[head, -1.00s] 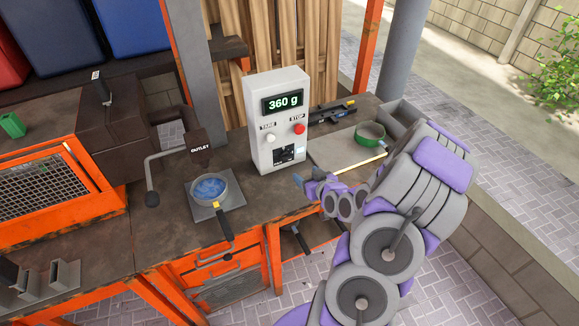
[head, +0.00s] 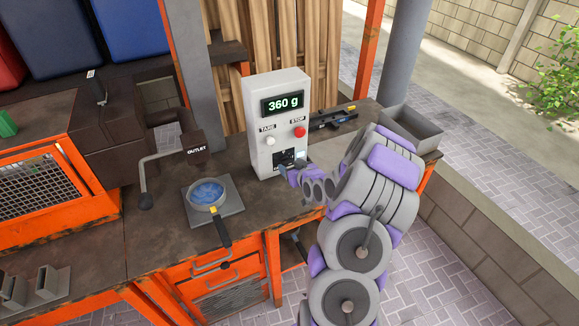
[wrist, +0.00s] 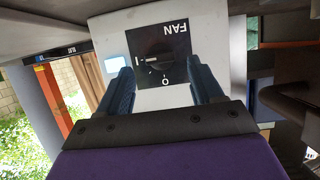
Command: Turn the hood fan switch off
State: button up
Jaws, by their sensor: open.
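The fan switch (wrist: 168,56) is a black square plate marked FAN, with a dark rotary knob and marks that look like I and O. It appears upside down in the wrist view. In the head view the switch (head: 288,157) is low on the front of the white control box (head: 264,152). My gripper (wrist: 163,80) is open, its blue fingers on either side of the switch in the wrist view. In the head view my gripper (head: 286,174) is at the box's lower front; contact cannot be told.
The box has a 360 g display (head: 283,103), a white TARE button (head: 270,141) and a red STOP button (head: 300,132). A pan (head: 207,194) with blue pieces sits on a grey plate to the left. A grey bin (head: 412,125) is at the right bench end.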

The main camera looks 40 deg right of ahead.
aim_at(286, 162)
jog(key=shift+x, duration=1.2)
jog(key=c, duration=1.1)
